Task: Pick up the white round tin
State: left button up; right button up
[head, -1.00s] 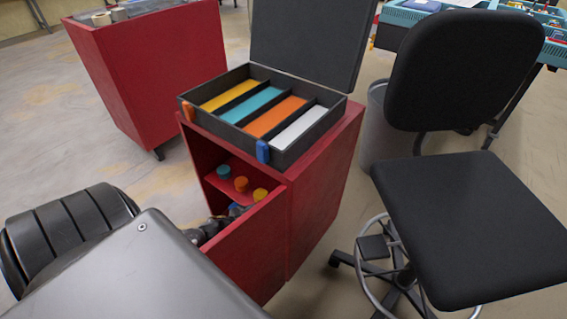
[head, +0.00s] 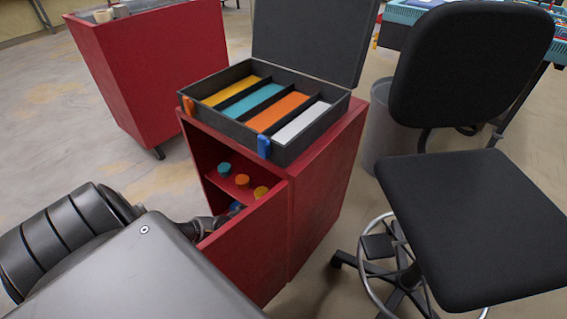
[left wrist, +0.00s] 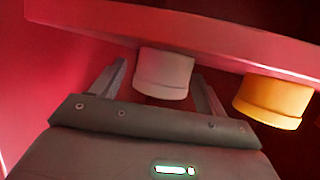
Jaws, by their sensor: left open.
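The white round tin (left wrist: 163,72) shows in the left wrist view as a pale grey-white cylinder against the red shelf edge. My left gripper (left wrist: 160,80) is open, with one finger on each side of the tin. I cannot tell whether either finger touches it. In the head view the white tin is not visible, and my left arm reaches into the red cabinet (head: 318,205) behind its open door, which hides the gripper. My right gripper is not in view.
A yellow tin (left wrist: 272,100) sits right of the white one. Teal (head: 224,169), orange (head: 242,181) and yellow tins stand on the cabinet shelf. The open door (head: 245,248) is close to my arm. An open black case (head: 293,149) lies on top. A black chair (head: 475,215) stands right.

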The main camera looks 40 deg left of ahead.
pick_arm(q)
jog(key=c, duration=1.1)
jog(key=shift+r, duration=0.1)
